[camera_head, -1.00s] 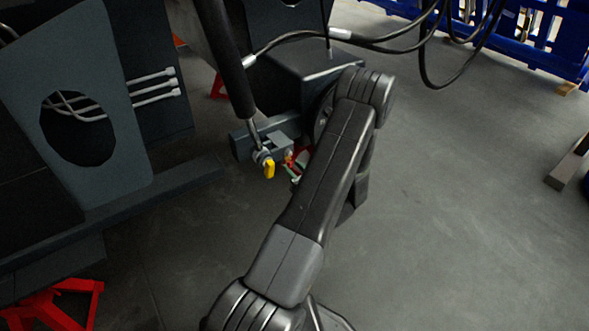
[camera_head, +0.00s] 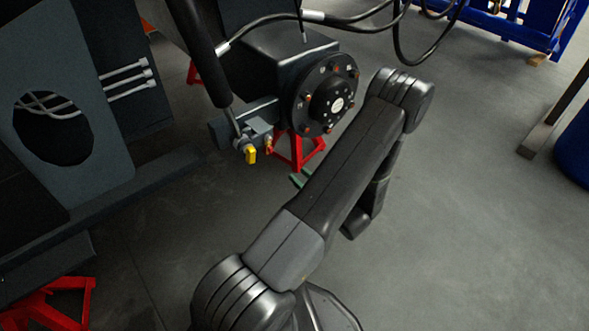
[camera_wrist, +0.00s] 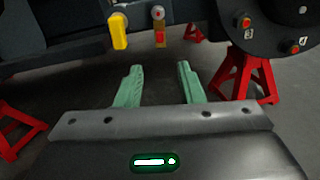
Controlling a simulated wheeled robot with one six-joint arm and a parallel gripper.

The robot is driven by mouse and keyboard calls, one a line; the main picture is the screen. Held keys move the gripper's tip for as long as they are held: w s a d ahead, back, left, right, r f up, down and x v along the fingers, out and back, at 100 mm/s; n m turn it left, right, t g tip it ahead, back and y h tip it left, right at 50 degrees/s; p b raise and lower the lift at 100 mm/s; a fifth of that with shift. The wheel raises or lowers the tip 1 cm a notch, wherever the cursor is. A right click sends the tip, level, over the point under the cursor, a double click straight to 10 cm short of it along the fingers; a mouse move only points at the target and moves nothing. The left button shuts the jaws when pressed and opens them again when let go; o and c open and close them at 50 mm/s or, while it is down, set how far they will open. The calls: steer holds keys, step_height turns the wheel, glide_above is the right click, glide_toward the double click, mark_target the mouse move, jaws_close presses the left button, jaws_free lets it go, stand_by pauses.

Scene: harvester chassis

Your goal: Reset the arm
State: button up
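My gripper (camera_wrist: 157,88) shows in the wrist view with two green fingers spread apart and nothing between them. In the head view only a bit of a green finger (camera_head: 297,180) shows behind my arm; the rest of the gripper is hidden. My dark arm reaches up and right from the bottom of the head view. The gripper is clear of the harvester chassis (camera_head: 165,180), below and in front of its wheel hub (camera_head: 325,95). A yellow part (camera_head: 250,155) hangs on the chassis; it also shows in the wrist view (camera_wrist: 119,31), ahead of the left finger.
A red stand (camera_head: 297,150) is under the hub, and another red stand (camera_head: 50,303) is at the lower left. Black hoses (camera_head: 350,40) hang above. A blue rack (camera_head: 515,25) stands at the back right. The grey floor at right is mostly clear.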

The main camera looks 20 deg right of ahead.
mark_target(272, 151)
steer(key=shift+s, duration=0.2)
steer(key=b+x, duration=0.2)
steer(key=x, duration=1)
steer(key=shift+w+a+f+b, duration=0.15)
steer(key=shift+w+b, duration=0.1)
steer(key=shift+b, duration=0.15)
steer(key=shift+w+a, duration=0.15)
steer(key=shift+w, duration=0.5)
